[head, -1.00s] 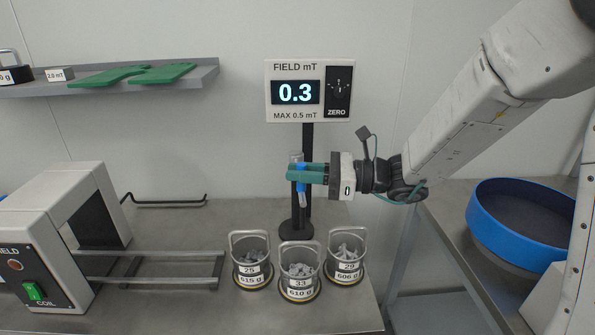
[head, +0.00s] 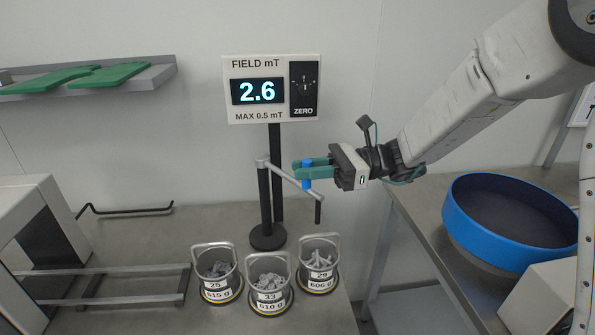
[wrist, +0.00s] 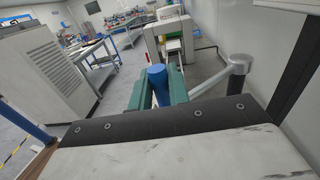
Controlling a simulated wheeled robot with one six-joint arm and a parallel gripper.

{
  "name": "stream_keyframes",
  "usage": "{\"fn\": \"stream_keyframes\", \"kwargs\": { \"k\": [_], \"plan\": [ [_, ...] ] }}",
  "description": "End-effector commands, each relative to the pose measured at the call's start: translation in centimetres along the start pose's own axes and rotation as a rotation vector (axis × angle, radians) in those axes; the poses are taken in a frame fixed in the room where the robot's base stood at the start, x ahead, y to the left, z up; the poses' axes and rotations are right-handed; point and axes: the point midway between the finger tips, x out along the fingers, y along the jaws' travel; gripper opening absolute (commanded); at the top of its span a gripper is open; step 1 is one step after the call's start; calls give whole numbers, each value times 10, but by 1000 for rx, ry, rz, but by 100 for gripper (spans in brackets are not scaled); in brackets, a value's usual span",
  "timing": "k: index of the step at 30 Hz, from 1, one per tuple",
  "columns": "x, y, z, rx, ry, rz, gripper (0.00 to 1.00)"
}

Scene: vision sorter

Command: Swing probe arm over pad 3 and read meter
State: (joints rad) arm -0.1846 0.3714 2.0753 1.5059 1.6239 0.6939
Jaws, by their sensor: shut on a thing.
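My gripper (head: 304,168) has green fingers shut on the blue knob (head: 307,182) of the grey probe arm (head: 285,177); the knob also shows between the fingers in the wrist view (wrist: 157,76). The arm reaches right and forward from the black post (head: 265,208). Its dark probe (head: 318,212) hangs at the end, in the picture just above the right bucket (head: 318,266), labelled 29 and 606 g; the exact alignment I cannot tell. The meter (head: 258,92) reads 2.6 under FIELD mT, with MAX 0.5 mT printed below. I see no pad numbers.
The left bucket (head: 216,280) and middle bucket (head: 268,288) stand close beside the right one, each on a yellow-ringed base. Metal rails (head: 100,286) lie to the left. A blue round tub (head: 510,226) is on the right bench. A shelf (head: 90,88) hangs back left.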

Motion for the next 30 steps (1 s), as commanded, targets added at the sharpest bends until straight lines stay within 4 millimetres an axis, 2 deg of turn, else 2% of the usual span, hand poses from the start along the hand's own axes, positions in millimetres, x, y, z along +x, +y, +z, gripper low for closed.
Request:
{"fn": "stream_keyframes", "kwargs": {
  "k": [17, 18, 20, 30],
  "plan": [
    [-3, -4, 1, -2, -1, -1, 0],
    [-3, -4, 1, -3, -1, -1, 23],
    [-3, -4, 1, -2, -1, 0, 37],
    [-8, -4, 0, -1, -1, -1, 37]
  ]
}}
